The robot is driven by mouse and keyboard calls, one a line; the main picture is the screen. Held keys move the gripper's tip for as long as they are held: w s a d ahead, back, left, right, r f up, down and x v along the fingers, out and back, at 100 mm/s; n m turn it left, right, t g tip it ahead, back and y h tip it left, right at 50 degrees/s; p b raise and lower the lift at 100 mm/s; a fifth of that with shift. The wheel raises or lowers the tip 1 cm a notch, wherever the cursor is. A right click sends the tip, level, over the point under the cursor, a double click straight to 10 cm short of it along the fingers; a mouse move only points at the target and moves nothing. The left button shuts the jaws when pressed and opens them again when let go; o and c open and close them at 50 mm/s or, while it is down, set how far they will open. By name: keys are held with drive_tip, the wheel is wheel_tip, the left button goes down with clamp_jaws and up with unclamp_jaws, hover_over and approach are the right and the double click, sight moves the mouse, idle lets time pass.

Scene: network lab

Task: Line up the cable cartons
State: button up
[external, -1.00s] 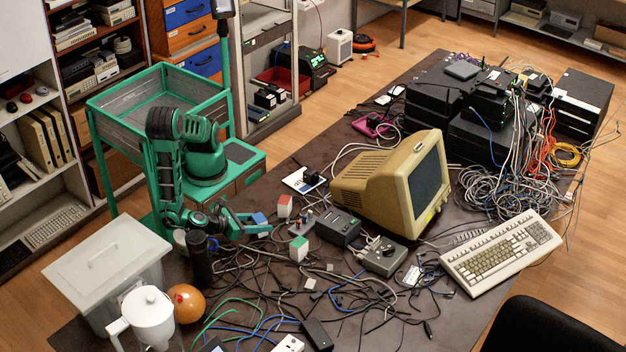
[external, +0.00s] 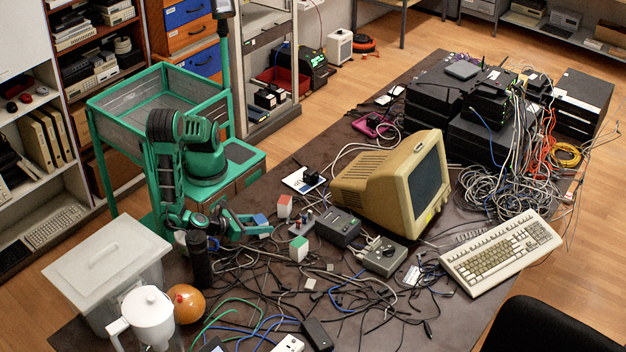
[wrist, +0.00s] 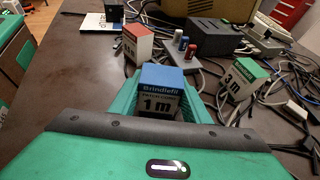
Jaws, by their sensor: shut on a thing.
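A blue-topped carton (wrist: 160,98) marked 1 m stands upright between my gripper's fingers (wrist: 162,95) in the wrist view. It also shows in the external view (external: 260,219). My gripper (external: 256,228) is shut on this carton, low over the dark table; I cannot tell whether the carton touches the tabletop. A red-topped carton (wrist: 137,42) stands upright beyond it, slightly left, and shows in the external view (external: 285,206). A green-topped carton (wrist: 243,80) marked 3 m stands to the right, turned at an angle; it also shows in the external view (external: 298,249).
A grey block with red and blue posts (wrist: 184,50) stands just beyond the held carton. Loose cables (external: 340,295) cover the table's near part. A beige monitor (external: 395,180) and a grey box (external: 338,228) stand to the right. Bare tabletop lies left in the wrist view.

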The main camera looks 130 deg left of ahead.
drive_tip(key=shift+s+d+f, duration=0.1)
drive_tip(key=shift+s+f, duration=0.2)
drive_tip(key=shift+f, duration=0.45)
drive_tip(key=o, duration=1.1)
drive_tip(key=shift+d+f, duration=0.1)
drive_tip(key=shift+d, duration=0.05)
drive_tip(key=shift+o, duration=0.5)
drive_tip(key=shift+w, duration=0.1)
drive_tip(key=shift+r, duration=0.2)
drive_tip(key=shift+d, duration=0.15)
drive_tip(key=v, duration=0.7)
